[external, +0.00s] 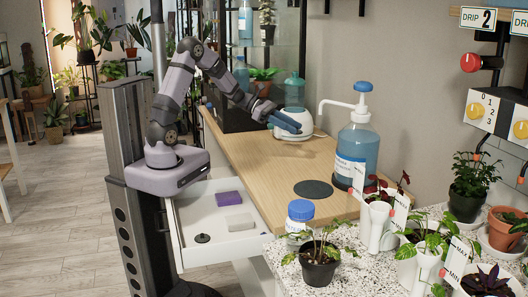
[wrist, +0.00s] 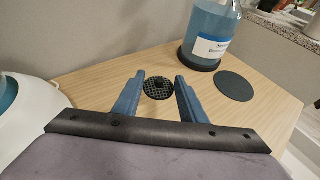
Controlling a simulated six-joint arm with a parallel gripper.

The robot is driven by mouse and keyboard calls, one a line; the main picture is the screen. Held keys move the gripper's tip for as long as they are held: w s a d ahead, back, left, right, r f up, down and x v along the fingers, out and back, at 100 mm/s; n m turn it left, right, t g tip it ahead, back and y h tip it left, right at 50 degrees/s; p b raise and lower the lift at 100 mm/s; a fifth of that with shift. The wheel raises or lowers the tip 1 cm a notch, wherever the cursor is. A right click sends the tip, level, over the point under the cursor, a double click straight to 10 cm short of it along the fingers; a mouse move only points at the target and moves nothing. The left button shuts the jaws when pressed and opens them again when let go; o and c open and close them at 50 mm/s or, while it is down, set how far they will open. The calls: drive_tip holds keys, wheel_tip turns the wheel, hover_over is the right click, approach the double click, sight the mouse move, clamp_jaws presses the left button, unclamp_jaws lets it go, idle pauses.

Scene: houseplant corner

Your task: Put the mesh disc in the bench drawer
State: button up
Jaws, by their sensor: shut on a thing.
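The mesh disc (wrist: 159,89) is a round black piece with a fine grid and a small knob in its middle. In the wrist view it sits between the blue fingertips of my gripper (wrist: 160,82), which are shut on it. In the external view my gripper (external: 287,124) is above the far part of the wooden bench, near the white device, and I cannot make out the disc there. The bench drawer (external: 187,250) is open at the near left end of the bench. It holds a purple block (external: 229,198), a pale grey block (external: 239,222) and a small black round piece (external: 202,238).
A large pump bottle (external: 357,152) of blue liquid stands at the bench's right side. A flat dark round mat (external: 313,189) lies near it. The white device (external: 294,132) stands behind my gripper. A blue-capped jar (external: 300,212) and potted plants stand at front right. The middle bench is clear.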

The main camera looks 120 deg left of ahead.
sight(291, 156)
drive_tip(key=shift+f, duration=4.9)
drive_tip(key=shift+d+f+b, duration=0.1)
drive_tip(key=shift+f+b, duration=0.4)
drive_tip(key=shift+b, duration=0.25)
